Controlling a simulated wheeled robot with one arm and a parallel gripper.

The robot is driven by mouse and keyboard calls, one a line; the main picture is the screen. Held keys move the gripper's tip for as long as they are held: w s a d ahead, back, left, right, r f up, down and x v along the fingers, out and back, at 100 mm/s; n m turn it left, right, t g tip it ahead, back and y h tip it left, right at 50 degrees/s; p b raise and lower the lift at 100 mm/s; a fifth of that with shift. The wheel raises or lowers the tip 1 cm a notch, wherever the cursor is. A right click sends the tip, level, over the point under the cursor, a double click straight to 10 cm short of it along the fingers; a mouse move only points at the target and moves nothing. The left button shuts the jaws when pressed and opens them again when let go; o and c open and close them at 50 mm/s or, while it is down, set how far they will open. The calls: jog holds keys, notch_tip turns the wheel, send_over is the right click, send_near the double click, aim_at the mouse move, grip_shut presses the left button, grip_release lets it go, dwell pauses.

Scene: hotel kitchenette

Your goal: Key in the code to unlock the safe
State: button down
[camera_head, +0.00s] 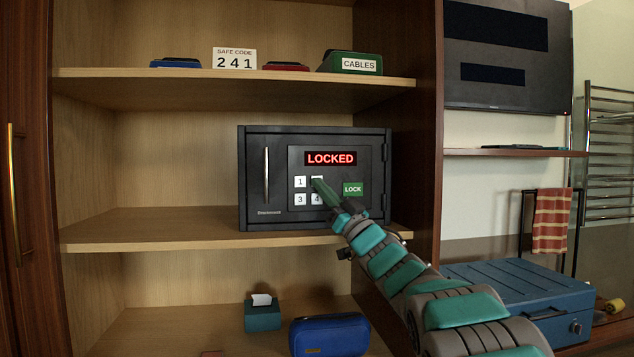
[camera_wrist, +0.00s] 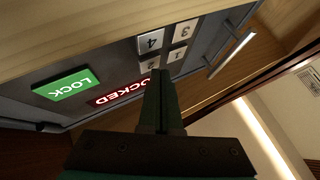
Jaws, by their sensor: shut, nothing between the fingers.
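The black safe (camera_head: 270,140) stands shut on the middle shelf, and its red display (camera_head: 331,158) reads LOCKED. The keypad shows key 1 (camera_head: 300,182), key 3 (camera_head: 300,199) and key 4 (camera_head: 317,199), with a green LOCK key (camera_head: 353,189) to the right. Key 2 is mostly hidden behind my gripper (camera_head: 315,182). A card (camera_head: 234,59) on the top shelf reads SAFE CODE 241. My gripper is shut and empty, its tip at or just before key 2; I cannot tell whether it touches. In the wrist view the fingers (camera_wrist: 160,74) point at the keypad, near key 4 (camera_wrist: 150,42).
The top shelf (camera_head: 230,73) holds a green CABLES box (camera_head: 350,63) and blue and red items. A blue pouch (camera_head: 329,336) and a teal box (camera_head: 262,315) sit on the bottom shelf. A blue case (camera_head: 520,285) stands at right. The middle shelf left of the safe is clear.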

jog(key=shift+w+a+p, duration=0.1)
jog(key=shift+w+p, duration=0.2)
dwell(0.4)
jog(key=shift+s, duration=0.1)
dwell(0.4)
jog(key=shift+s+d, duration=0.2)
jog(key=shift+s, duration=0.45)
jog(key=shift+s, duration=0.1)
jog(key=shift+s+d, duration=0.25)
jog(key=shift+s, duration=0.5)
jog(key=shift+s+d, duration=0.2)
jog(key=shift+s, duration=0.6)
jog(key=shift+s+d, duration=0.25)
jog(key=shift+s, duration=0.5)
dwell(0.7)
